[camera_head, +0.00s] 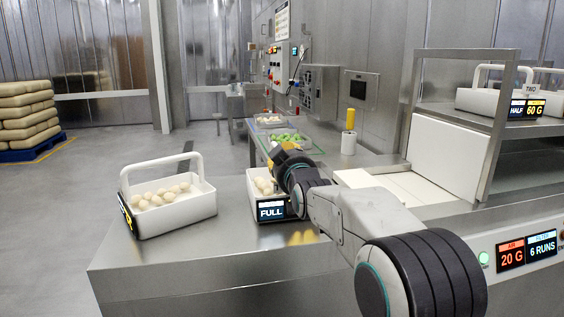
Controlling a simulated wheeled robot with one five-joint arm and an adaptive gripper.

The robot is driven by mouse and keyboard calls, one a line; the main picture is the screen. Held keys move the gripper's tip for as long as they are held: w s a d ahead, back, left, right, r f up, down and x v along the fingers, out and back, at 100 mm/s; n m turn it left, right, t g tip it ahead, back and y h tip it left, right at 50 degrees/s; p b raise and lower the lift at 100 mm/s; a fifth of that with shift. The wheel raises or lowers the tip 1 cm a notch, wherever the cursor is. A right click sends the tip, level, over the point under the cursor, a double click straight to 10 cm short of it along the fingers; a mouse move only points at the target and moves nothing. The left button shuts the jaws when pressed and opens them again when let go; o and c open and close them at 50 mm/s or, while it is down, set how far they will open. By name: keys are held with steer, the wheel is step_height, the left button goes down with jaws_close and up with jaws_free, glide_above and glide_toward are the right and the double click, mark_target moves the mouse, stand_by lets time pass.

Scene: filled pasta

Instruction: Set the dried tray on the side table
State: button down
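A white tray (205,204) with an upright arched handle sits at the left end of the steel counter (150,262), with several pale round pasta pieces in it. A second white tray (253,208) with a display reading "FULL" stands to its right, also holding pale pieces. My arm reaches in from the lower right and hides part of this second tray. My gripper (280,158) is above its far right part, and I cannot tell whether it touches it. The fingers are too small and covered to tell open from shut. I cannot tell which surface is the side table.
A yellow-topped cylinder (350,132) stands behind my arm. A steel shelf frame (498,118) at right bears another handled tray (478,102). Sacks (26,118) stand on a blue pallet.

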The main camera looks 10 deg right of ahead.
steer(key=c, duration=1.4)
jaws_free()
steer(key=shift+o, duration=0.2)
steer(key=s, duration=1.2)
steer(key=s+f+m+g, duration=0.1)
steer(key=s+f+g, duration=0.6)
steer(key=s+f, duration=0.7)
steer(key=s+f+g, duration=0.4)
steer(key=s+f, duration=0.2)
steer(key=s, duration=0.3)
steer(key=s+f+m+g, duration=0.1)
steer(key=s+f+g, duration=0.3)
steer(key=s+f, duration=0.3)
steer(key=shift+s+g, duration=0.3)
steer(key=shift+s, duration=0.85)
